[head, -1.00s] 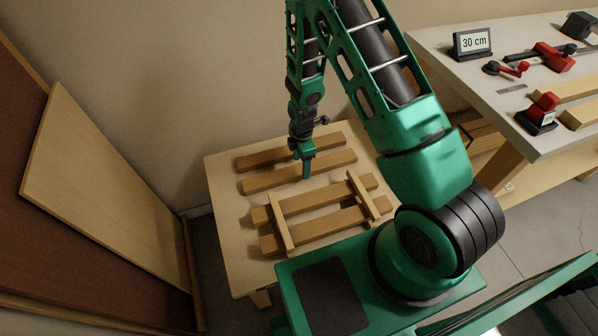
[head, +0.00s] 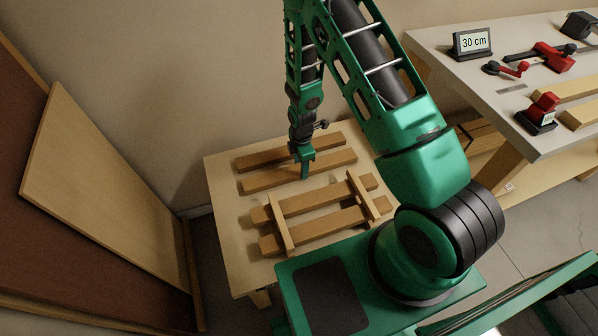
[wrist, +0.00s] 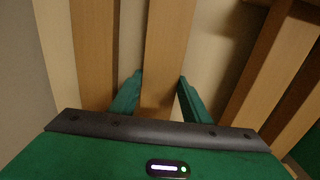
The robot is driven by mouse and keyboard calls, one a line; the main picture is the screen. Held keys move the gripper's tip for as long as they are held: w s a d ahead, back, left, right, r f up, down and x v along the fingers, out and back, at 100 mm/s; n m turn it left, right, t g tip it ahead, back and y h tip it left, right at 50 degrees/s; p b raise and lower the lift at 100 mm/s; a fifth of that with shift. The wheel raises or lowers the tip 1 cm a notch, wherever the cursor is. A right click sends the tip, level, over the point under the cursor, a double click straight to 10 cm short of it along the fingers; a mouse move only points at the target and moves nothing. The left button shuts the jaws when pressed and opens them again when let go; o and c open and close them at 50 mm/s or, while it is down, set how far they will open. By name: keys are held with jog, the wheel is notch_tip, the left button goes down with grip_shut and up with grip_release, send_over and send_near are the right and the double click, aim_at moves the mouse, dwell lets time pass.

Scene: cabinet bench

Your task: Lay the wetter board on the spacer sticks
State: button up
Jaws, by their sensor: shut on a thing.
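Two brown boards lie at the back of the low table, the rearmost board (head: 262,158) and the nearer board (head: 265,182). My gripper (head: 305,176) reaches down at the middle of the nearer one. In the wrist view this board (wrist: 170,45) runs between the two fingers, which are shut on it; no clear lift shows. In front, two spacer sticks, left (head: 281,225) and right (head: 362,194), lie across two other boards (head: 320,201). Which board is wetter cannot be seen.
The low table (head: 222,185) has a bare strip between the back boards and the stack. Large panels (head: 95,185) lean at the left. A bench (head: 480,85) at the right holds a 30 cm display (head: 472,43) and a red device (head: 545,105).

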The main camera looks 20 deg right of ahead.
notch_tip(320, 180, up, 10)
dwell(1.0)
jog(key=shift+s, duration=0.1)
